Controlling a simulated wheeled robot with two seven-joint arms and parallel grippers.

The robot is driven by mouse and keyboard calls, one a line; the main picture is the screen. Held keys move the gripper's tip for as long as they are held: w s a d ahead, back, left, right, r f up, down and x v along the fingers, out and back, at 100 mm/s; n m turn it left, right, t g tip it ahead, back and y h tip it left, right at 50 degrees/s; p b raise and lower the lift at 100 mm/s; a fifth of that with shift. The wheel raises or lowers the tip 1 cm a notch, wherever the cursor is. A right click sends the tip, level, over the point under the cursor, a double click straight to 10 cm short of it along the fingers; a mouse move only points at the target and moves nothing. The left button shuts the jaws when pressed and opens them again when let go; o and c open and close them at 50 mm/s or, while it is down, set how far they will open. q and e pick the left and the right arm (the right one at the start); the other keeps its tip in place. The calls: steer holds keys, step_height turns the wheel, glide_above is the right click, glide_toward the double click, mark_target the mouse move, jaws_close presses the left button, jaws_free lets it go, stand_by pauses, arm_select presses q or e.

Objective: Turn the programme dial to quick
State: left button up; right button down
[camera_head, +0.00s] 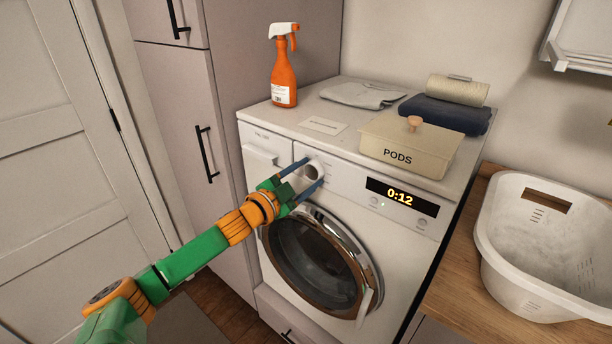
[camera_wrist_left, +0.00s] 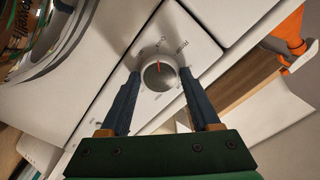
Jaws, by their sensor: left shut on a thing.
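The white washing machine (camera_head: 330,205) stands in the middle of the head view. Its round programme dial (camera_head: 311,172) is on the front panel, left of the lit display (camera_head: 402,196), which reads 0:12. My left gripper (camera_head: 314,175) reaches in from the left, with its two blue fingers on either side of the dial and shut on it. In the left wrist view the dial (camera_wrist_left: 158,76) sits between the fingertips. Its red mark points to the top of that picture. My right gripper is out of view.
On the machine top stand an orange spray bottle (camera_head: 284,78), a beige PODS box (camera_head: 400,150), a grey cloth (camera_head: 362,95), and a dark folded towel (camera_head: 445,114) with a beige roll (camera_head: 458,90) on it. A white basket (camera_head: 540,255) sits on the wooden counter at right.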

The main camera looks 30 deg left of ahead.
arm_select(q)
steer(key=o, duration=1.3)
steer(key=shift+r, duration=0.3)
steer(key=shift+o, duration=0.4)
steer(key=shift+w+f, duration=0.1)
steer(key=shift+f, duration=0.05)
steer(key=shift+f, duration=0.1)
steer(key=shift+s+f, duration=0.1)
steer(key=shift+s, duration=0.2)
steer(key=s+b, duration=0.1)
steer(key=s, duration=0.5)
steer(key=shift+s+a, duration=0.25)
